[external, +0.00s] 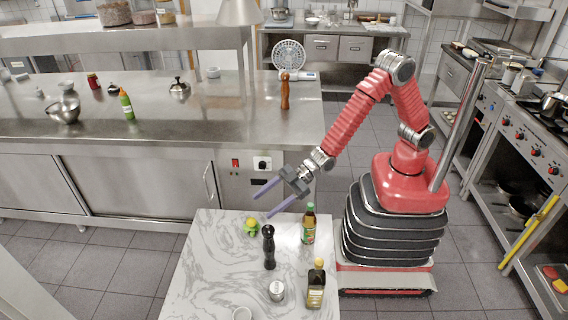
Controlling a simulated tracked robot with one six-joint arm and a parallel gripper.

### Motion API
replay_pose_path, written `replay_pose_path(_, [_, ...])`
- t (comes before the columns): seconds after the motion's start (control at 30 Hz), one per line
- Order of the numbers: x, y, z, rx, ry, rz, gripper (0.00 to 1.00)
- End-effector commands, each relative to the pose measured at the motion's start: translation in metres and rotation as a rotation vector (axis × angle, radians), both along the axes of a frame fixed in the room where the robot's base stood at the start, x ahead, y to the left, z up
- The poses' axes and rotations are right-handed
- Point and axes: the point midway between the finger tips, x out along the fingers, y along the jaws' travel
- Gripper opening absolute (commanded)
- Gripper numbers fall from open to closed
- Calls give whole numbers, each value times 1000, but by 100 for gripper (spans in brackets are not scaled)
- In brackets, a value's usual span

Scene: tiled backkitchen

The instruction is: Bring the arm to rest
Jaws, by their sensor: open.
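My red arm rises from its base at the right and bends over toward the marble-topped table (205,265). My gripper (263,203) hangs above the far edge of that table, with its two purple-grey fingers spread apart and pointing left. Nothing shows between the fingers. Below it, the table bears a black pepper mill (269,248), a brown bottle with a green and red label (309,225), a dark bottle with a yellow cap (316,287), a small metal tin (276,291) and a small yellow-green item (251,227). My gripper appears clear of all of them.
A stove (530,135) lines the right side. The table's left part is bare.

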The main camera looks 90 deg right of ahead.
Motion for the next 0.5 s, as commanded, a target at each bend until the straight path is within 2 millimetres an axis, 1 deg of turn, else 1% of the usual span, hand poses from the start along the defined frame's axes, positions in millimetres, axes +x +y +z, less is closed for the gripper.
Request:
replay_pose_path(0.03, [0, -14, 12, -4, 10, -20, 63])
replay_pose_path(0.1, [-1, -31, 24, -14, 32, -46, 63])
replay_pose_path(0.27, [-8, -70, 48, -33, 81, -105, 63])
replay_pose_path(0.5, [-29, -129, 81, -54, 160, -195, 63])
